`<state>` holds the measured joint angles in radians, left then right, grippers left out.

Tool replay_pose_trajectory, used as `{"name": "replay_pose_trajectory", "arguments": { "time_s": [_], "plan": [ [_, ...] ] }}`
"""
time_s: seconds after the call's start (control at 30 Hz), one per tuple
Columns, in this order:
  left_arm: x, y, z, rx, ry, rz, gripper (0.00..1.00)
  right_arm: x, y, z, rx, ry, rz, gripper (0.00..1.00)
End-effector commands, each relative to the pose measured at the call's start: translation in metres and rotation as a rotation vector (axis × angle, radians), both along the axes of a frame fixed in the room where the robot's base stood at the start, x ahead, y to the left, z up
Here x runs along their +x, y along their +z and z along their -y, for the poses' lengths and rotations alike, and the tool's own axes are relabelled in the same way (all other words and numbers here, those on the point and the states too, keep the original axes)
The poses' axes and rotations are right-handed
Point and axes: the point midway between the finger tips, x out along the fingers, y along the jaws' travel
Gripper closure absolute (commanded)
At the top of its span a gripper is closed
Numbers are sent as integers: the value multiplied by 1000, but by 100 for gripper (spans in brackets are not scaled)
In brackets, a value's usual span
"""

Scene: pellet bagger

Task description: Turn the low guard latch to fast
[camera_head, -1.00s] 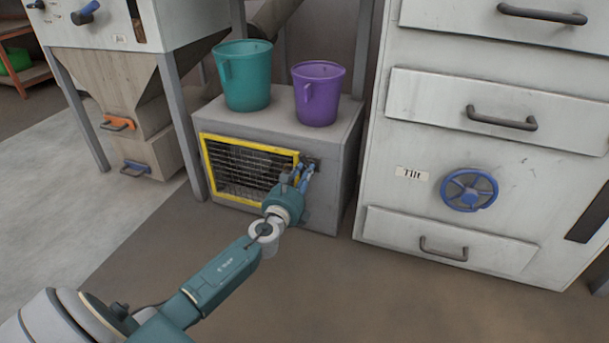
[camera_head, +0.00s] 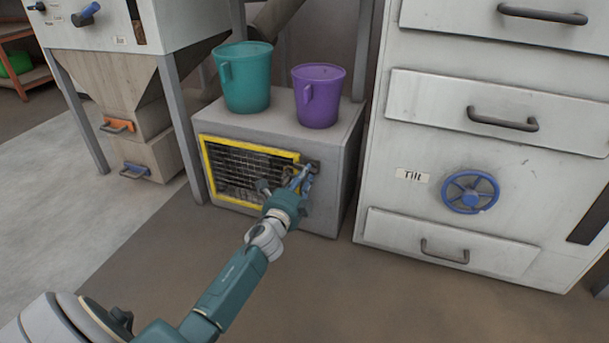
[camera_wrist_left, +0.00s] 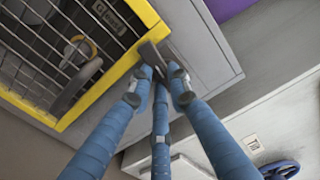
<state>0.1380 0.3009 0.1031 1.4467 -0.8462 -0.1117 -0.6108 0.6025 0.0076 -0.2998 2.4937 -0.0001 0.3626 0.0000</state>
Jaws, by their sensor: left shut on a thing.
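The low guard is a wire grille in a yellow frame (camera_head: 247,147) on the front of a low grey box. Its latch, a dark grey bar (camera_wrist_left: 152,54), sits at the frame's edge in the left wrist view, slanting across the yellow. My left gripper (camera_head: 301,174) is at the guard's right edge. In the left wrist view its blue fingers (camera_wrist_left: 160,78) are closed around the latch's end. The fingers hide part of the latch, and in the head view I cannot make out its angle. My right gripper is not in view.
A teal bucket (camera_head: 246,80) and a purple bucket (camera_head: 318,97) stand on the grey box (camera_head: 347,133). A white cabinet with drawers and a blue handwheel (camera_head: 469,191) labelled Tilt is close on the right. The floor in front is clear.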

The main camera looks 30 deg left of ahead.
Motion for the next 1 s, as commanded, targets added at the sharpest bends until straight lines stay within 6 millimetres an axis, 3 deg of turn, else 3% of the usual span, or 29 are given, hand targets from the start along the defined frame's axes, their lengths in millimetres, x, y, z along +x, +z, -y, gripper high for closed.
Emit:
{"name": "replay_pose_trajectory", "arguments": {
  "time_s": [0.4, 0.9, 0.93, 1.0],
  "plan": [
    [0, -3, 1, -162, -1, 36, 100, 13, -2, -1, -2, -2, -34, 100],
    [0, -3, 1, -180, 1, 39, 100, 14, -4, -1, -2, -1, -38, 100],
    [0, -3, 1, -180, 1, 39, 81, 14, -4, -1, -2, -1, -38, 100],
    [0, -3, 1, -179, 1, 39, 67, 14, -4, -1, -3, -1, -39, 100]
  ]
}}
